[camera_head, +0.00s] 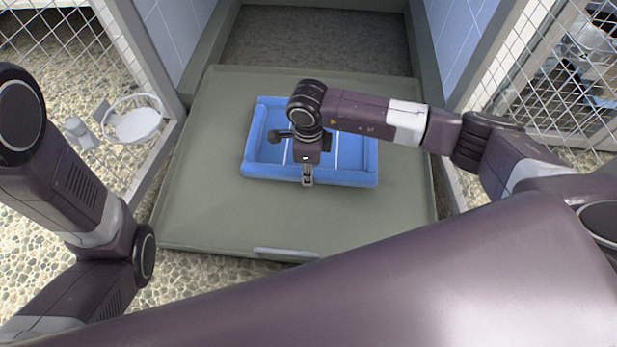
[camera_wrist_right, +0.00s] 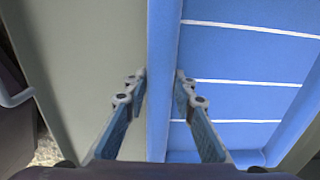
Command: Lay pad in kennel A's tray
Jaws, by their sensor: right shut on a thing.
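The blue pad (camera_head: 350,172) has raised edges and white stripes. In the head view it is over the middle of the grey-green tray (camera_head: 220,225), which extends out of the kennel opening; I cannot tell whether it rests on the tray or hangs just above it. My right gripper (camera_head: 307,180) points down at the pad's near edge and is shut on it. In the right wrist view the pad's rim (camera_wrist_right: 161,110) runs between the two fingers, with the bare tray (camera_wrist_right: 90,60) to the left. My left gripper is out of view; no kennel label is readable.
The tray's handle (camera_head: 285,253) is on its near edge. Wire mesh panels (camera_head: 60,40) stand on both sides. A white bowl (camera_head: 133,122) is at the left. The kennel floor (camera_head: 320,45) behind the tray is clear.

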